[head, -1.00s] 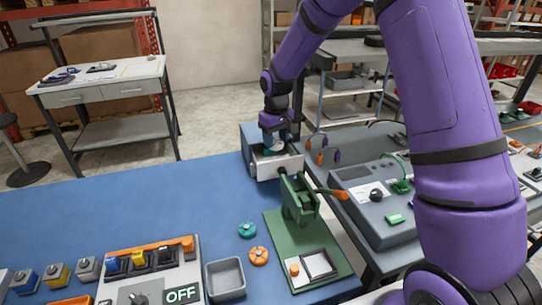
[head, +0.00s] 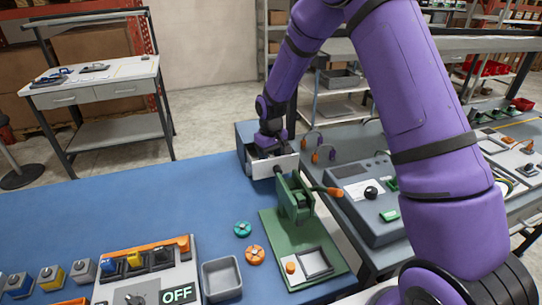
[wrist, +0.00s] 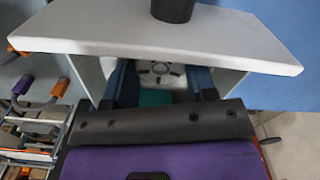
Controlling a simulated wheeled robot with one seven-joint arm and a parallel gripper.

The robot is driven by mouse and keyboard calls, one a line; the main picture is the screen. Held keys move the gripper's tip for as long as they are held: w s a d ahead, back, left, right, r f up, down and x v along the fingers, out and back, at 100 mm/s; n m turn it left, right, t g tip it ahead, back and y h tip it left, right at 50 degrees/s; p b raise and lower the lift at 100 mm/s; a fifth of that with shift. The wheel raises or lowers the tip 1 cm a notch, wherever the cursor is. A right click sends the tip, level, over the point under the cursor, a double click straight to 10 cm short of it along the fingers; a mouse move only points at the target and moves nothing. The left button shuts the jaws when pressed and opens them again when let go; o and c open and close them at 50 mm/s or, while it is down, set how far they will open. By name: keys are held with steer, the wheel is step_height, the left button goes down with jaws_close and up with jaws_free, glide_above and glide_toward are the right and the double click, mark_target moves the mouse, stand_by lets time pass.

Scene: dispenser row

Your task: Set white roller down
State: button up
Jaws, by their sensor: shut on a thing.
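The white roller (wrist: 163,75) shows in the wrist view as a white round face with dark markings, between the two dark blue fingers of my gripper (wrist: 163,88). My gripper is shut on it. In the head view my gripper (head: 270,150) reaches down into the open drawer behind its pale front panel (head: 274,167). The fingertips and roller are hidden there. A teal patch (wrist: 155,97) shows below the roller between the fingers. I cannot tell whether the roller touches the drawer floor.
A black knob (wrist: 173,8) sticks out from the drawer front. A green press (head: 294,197) stands close in front of the drawer. A teal disc (head: 243,229), an orange disc (head: 255,254) and a grey tray (head: 221,279) are nearer. The blue tabletop (head: 120,205) is clear at left.

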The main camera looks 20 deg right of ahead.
steer(key=o, duration=0.9)
steer(key=s+d+r+t, duration=0.1)
steer(key=s+r, duration=0.2)
steer(key=r, duration=0.8)
steer(key=s+d+r, duration=0.1)
steer(key=s+r, duration=0.2)
steer(key=r, duration=0.8)
steer(key=s+d+r+m+t, duration=0.1)
steer(key=s+d+r, duration=0.1)
steer(key=s+r, duration=0.6)
steer(key=s+d+r+m+t, duration=0.2)
steer(key=s+r, duration=0.1)
steer(key=s, duration=0.9)
steer(key=shift+m+t, duration=0.3)
steer(key=shift+t, duration=0.3)
steer(key=s, duration=0.7)
steer(key=s+d, duration=0.1)
steer(key=s, duration=0.3)
steer(key=shift+s+f, duration=0.2)
steer(key=shift+s, duration=0.1)
